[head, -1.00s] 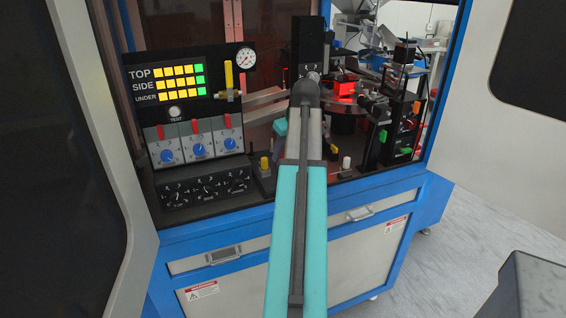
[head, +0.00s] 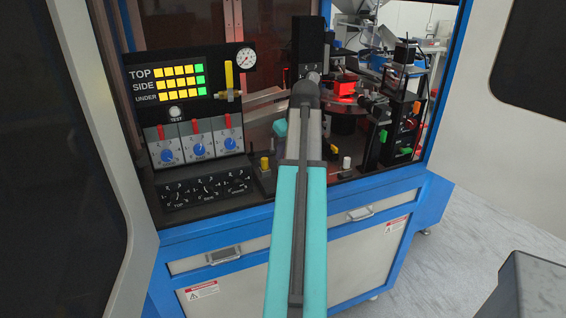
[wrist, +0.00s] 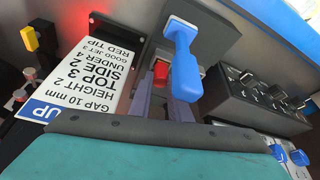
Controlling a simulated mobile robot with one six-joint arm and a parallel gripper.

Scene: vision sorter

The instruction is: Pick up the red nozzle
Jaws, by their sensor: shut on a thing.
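The red nozzle (wrist: 160,71) is a small red piece near the middle of the wrist view, partly hidden by a blue handle. My gripper (wrist: 158,84) has its two grey fingers on either side of it and is shut on it. The nozzle's lower part is hidden between the fingers. In the head view my own arm hides the fingers and the nozzle.
A blue handle (wrist: 183,58) stands close to the right of the fingers. A white card (wrist: 75,65) reading "RED TIP" lies to the left. A black knob box (wrist: 255,97) is at right. A yellow-topped post (head: 265,165) and a white-topped post (head: 347,163) stand at the cabinet's front.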

